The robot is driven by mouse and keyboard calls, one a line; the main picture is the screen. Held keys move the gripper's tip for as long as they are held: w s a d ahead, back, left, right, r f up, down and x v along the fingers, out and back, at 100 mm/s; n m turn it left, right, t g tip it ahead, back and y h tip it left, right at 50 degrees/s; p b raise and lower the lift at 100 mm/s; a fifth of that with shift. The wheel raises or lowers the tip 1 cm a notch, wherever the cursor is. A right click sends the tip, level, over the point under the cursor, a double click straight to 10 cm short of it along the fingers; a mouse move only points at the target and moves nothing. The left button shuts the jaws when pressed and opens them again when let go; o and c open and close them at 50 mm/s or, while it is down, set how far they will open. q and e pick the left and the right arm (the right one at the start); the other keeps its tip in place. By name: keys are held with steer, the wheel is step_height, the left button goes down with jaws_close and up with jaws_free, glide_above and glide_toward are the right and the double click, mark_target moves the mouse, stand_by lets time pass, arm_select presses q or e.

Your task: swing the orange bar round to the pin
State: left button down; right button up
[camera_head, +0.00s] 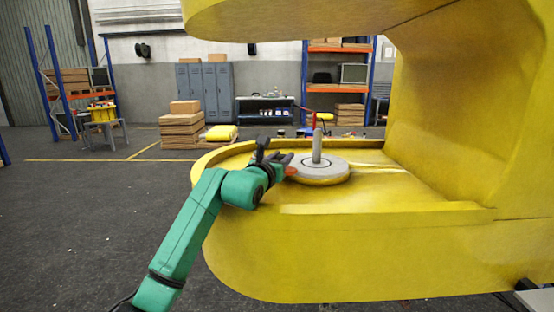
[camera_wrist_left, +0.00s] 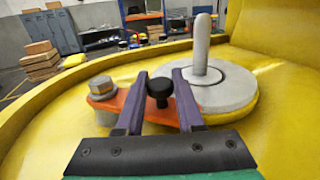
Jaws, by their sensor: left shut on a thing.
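The orange bar (camera_wrist_left: 109,103) lies flat on the yellow part in the left wrist view, with a grey hex bolt (camera_wrist_left: 101,87) at its left end. A black knob (camera_wrist_left: 159,88) stands up from the bar. My left gripper (camera_wrist_left: 161,76) has its two fingers on either side of the knob and is shut on it. A grey upright pin (camera_wrist_left: 201,45) stands on a round grey disc (camera_wrist_left: 230,85), right of the knob. In the head view, my left gripper (camera_head: 282,162) is left of the pin (camera_head: 317,146) and hides most of the bar (camera_head: 291,171). My right gripper is out of view.
The yellow structure (camera_head: 330,240) has a raised rim around the recess with the disc, and an upper arm (camera_head: 300,20) overhangs it. Shelves (camera_head: 338,80), lockers (camera_head: 205,90) and stacked boxes (camera_head: 181,130) stand far behind.

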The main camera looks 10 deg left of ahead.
arm_select(q)
steer(key=shift+r, duration=0.1)
steer(key=c, duration=0.7)
jaws_free()
steer(key=shift+o, duration=0.9)
steer(key=shift+s+a+f+b, duration=0.1)
steer(key=shift+s+f+b, duration=0.15)
steer(key=shift+s+b, duration=0.25)
steer(key=s+b, duration=0.1)
steer(key=s, duration=0.3)
steer(key=s+a+b, duration=0.1)
steer(key=s+b, duration=0.1)
steer(key=s, duration=0.2)
steer(key=s+b, duration=0.2)
steer(key=s, duration=0.2)
steer(key=shift+s+a, duration=0.2)
steer(key=shift+a, duration=0.2)
steer(key=shift+s+r, duration=0.2)
steer(key=shift+s, duration=0.35)
